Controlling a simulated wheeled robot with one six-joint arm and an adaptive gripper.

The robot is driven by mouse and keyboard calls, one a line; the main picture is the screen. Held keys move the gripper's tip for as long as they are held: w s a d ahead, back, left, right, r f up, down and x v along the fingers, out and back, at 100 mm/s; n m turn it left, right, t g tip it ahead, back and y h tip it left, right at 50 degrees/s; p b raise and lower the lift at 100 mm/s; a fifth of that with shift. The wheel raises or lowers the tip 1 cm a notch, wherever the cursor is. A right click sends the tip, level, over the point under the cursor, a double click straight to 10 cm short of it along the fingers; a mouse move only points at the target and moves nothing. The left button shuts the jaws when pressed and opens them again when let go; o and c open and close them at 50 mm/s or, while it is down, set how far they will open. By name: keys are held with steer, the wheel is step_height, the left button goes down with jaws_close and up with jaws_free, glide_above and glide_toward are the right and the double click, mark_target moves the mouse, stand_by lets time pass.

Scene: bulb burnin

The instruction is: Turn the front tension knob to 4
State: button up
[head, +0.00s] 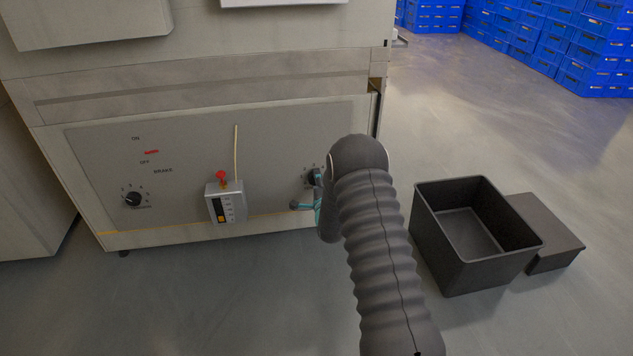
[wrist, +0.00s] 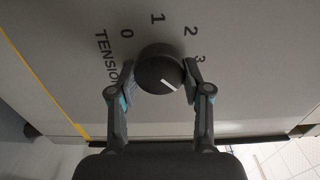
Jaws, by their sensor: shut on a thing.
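The black round tension knob (wrist: 158,66) sits on the grey panel in the wrist view, between the two fingertips of my gripper (wrist: 160,77). My gripper is shut on it, one finger on each side. The numbers 0, 1, 2 and 3 and the word TENSION are printed around it. Its white pointer line points to the lower right, past the 3. No 4 can be seen; my right finger covers part of that side. In the head view the knob (head: 311,177) shows at the panel's right end, partly hidden by my gripper and arm.
Another black knob (head: 133,199) is at the panel's left, below the BRAKE label. A small grey box with a red button (head: 221,175) is mid-panel. A dark open bin (head: 478,270) and a low dark box (head: 545,225) stand on the floor at right.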

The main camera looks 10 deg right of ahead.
steer(key=o, duration=1.2)
steer(key=shift+d, duration=0.15)
steer(key=shift+c, duration=0.2)
steer(key=s, duration=1.2)
